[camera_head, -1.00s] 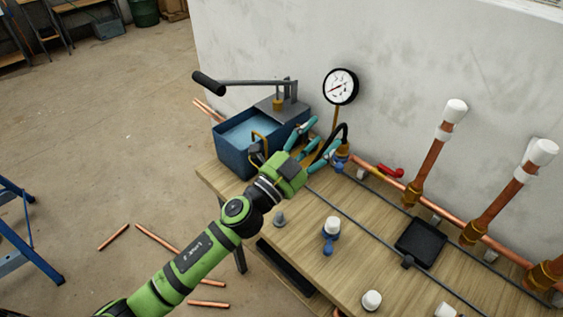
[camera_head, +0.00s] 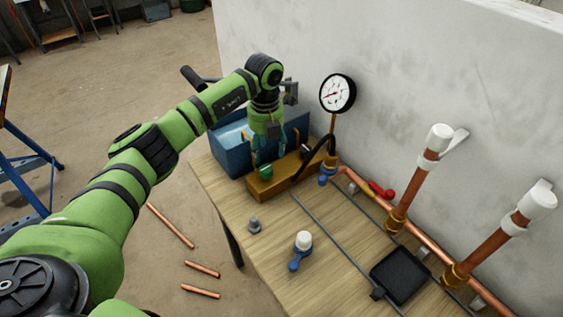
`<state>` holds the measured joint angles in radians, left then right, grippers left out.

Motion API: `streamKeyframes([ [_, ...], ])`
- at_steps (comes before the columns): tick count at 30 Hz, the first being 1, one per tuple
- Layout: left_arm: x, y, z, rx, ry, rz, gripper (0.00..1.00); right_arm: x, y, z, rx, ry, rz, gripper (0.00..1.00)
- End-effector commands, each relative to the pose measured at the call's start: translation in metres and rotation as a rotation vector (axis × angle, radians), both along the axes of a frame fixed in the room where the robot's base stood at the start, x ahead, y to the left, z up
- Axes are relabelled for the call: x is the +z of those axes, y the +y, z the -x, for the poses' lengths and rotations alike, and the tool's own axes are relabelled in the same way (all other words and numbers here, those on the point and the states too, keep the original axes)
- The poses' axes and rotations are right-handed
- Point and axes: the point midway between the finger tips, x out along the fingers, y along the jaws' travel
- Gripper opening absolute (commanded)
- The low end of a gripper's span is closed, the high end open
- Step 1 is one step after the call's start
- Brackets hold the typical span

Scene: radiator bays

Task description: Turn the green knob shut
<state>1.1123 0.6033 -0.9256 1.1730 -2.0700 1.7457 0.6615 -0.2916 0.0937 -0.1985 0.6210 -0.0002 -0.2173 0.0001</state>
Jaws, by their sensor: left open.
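The green knob (camera_head: 265,172) sits on the front side of a brass block (camera_head: 288,177) on the wooden bench. My left gripper (camera_head: 267,158) points down just above and behind the knob, its teal fingers apart. It is open and holds nothing that I can see. Whether a finger touches the knob, I cannot tell. My left arm reaches in from the left and hides part of the blue tank (camera_head: 233,152) behind the block. My right gripper is not in view.
A pressure gauge (camera_head: 338,93) stands behind the block, with a black hose near it. Copper pipes with white caps (camera_head: 537,200) rise at the right. A black tray (camera_head: 400,275), a blue-handled valve (camera_head: 301,250) and a small grey fitting (camera_head: 254,225) are on the bench.

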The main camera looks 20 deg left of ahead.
Motion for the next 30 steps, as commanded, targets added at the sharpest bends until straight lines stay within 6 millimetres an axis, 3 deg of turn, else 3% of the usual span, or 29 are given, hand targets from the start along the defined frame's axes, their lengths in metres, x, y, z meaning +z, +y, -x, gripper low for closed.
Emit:
streamKeyframes([
  [12,-0.057,-0.002,0.001,-0.004,0.004,0.006,0.6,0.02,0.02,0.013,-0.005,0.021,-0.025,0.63],
  [23,-0.066,-0.002,0.001,-0.005,-0.001,0.006,0.6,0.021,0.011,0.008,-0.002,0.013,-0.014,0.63],
  [24,-0.066,-0.002,0.001,-0.005,-0.001,0.006,0.52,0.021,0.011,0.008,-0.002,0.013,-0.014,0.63],
  [27,-0.066,-0.002,0.001,-0.005,-0.001,0.006,0.12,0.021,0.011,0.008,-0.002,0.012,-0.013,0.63],
  [28,-0.066,-0.002,0.001,-0.005,-0.001,0.006,0.03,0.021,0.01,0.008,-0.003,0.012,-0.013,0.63],
  [30,-0.066,-0.002,0.001,-0.005,-0.001,0.006,0.03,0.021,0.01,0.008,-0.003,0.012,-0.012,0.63],
])
